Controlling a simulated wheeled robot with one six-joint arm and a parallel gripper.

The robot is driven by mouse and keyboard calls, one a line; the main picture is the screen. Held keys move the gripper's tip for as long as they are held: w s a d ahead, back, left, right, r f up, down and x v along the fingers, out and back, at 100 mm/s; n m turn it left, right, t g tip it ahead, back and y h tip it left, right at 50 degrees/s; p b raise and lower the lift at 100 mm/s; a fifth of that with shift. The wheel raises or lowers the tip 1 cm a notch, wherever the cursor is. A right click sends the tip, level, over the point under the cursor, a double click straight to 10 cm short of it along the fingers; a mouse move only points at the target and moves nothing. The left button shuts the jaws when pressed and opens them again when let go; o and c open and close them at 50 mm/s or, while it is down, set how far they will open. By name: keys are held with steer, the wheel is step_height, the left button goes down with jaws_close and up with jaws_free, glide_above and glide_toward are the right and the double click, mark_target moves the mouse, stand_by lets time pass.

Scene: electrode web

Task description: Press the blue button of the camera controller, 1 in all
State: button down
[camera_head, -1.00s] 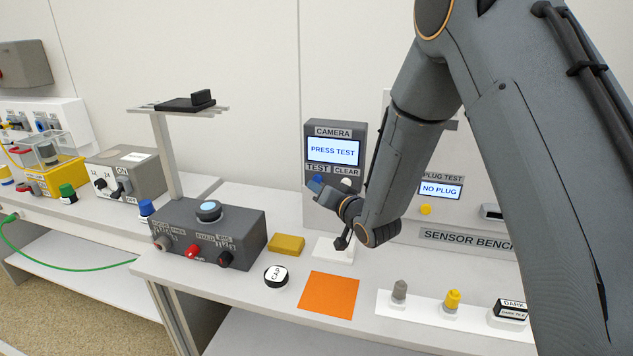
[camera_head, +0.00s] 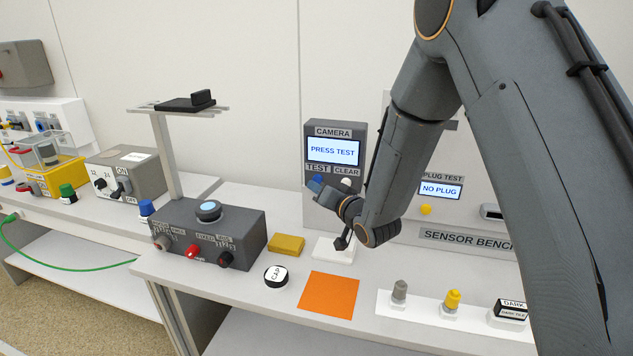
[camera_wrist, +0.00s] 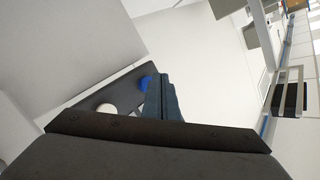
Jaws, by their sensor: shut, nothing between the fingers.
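The camera controller (camera_head: 333,128) is a dark upright box at the back of the bench. Its screen (camera_head: 333,150) reads PRESS TEST. The blue button (camera_head: 317,179) sits under the TEST label and a white button (camera_head: 346,182) under CLEAR. My gripper (camera_head: 316,187) is shut and empty, with its tips right at the blue button in the head view. In the wrist view the blue button (camera_wrist: 146,82) shows beside the shut fingers (camera_wrist: 160,95), partly hidden by them. The white button (camera_wrist: 106,109) is to its left. Whether the tips touch the blue button cannot be told.
A grey box with knobs (camera_head: 210,235) stands left of the controller. A yellow block (camera_head: 287,244), a CAP disc (camera_head: 276,276) and an orange mat (camera_head: 330,294) lie on the bench in front. The plug test panel (camera_head: 440,190) is to the right, partly behind my arm.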

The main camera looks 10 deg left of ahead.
steer(key=shift+w, duration=0.1)
stand_by(0.3)
steer(key=shift+w, duration=0.35)
steer(key=shift+w+d+b, duration=0.1)
steer(key=shift+w+b, duration=0.25)
steer(key=shift+b, duration=0.05)
stand_by(0.6)
steer(key=shift+s, duration=0.8)
steer(key=s, duration=0.1)
steer(key=s+p, duration=0.1)
steer(key=s, duration=0.1)
steer(key=s+a, duration=0.1)
steer(key=s, duration=0.1)
stand_by(0.5)
stand_by(0.4)
